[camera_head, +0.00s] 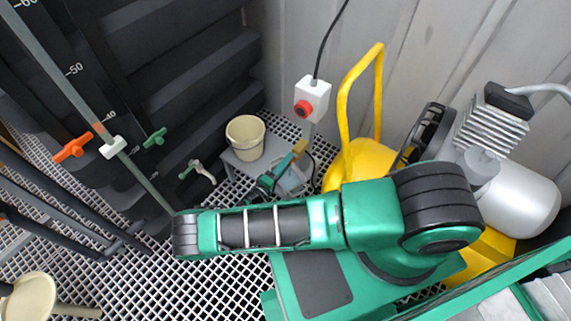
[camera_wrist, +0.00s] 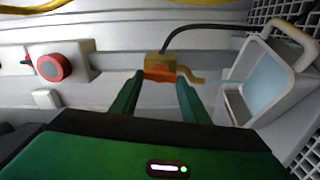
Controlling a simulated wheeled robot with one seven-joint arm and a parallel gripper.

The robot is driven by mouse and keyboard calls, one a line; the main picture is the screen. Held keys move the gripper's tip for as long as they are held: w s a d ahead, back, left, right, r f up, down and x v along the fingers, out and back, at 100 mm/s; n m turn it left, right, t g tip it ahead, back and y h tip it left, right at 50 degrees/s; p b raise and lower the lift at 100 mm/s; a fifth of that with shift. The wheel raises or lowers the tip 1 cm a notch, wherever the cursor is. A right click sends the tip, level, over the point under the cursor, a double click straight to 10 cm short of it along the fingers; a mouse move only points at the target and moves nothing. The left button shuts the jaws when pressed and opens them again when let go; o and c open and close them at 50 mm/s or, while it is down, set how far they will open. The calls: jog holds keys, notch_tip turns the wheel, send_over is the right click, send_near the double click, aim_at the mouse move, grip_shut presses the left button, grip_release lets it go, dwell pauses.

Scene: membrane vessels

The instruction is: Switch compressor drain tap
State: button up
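The drain tap is a small brass body (camera_wrist: 160,64) with an orange-red handle (camera_wrist: 160,75), on a pale grey rail in the wrist view. A dark hose leaves its top and a short yellow-brown spout points right. My gripper (camera_wrist: 160,82) points at it with its two green fingers apart, one fingertip on each side of the handle. I cannot tell whether the fingertips touch it. In the head view my gripper (camera_head: 283,170) is low beside the brass tap (camera_head: 300,148), partly hidden by my arm. The yellow compressor (camera_head: 365,160) with its silver motor (camera_head: 520,205) stands to the right.
A white box with a red button (camera_head: 312,100) is just above the tap. A grey open container (camera_wrist: 232,105) is close right of my gripper. A cream bucket (camera_head: 245,137) stands left on a grey step. Orange (camera_head: 72,148) and green (camera_head: 155,138) valve handles are further left.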

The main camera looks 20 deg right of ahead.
jog(key=o, duration=0.4)
jog(key=shift+w+a+f, duration=0.1)
jog(key=shift+a, duration=0.1)
jog(key=shift+c, duration=0.2)
jog(key=shift+d, duration=0.1)
jog(key=v, duration=1.1)
jog(key=shift+d, duration=0.1)
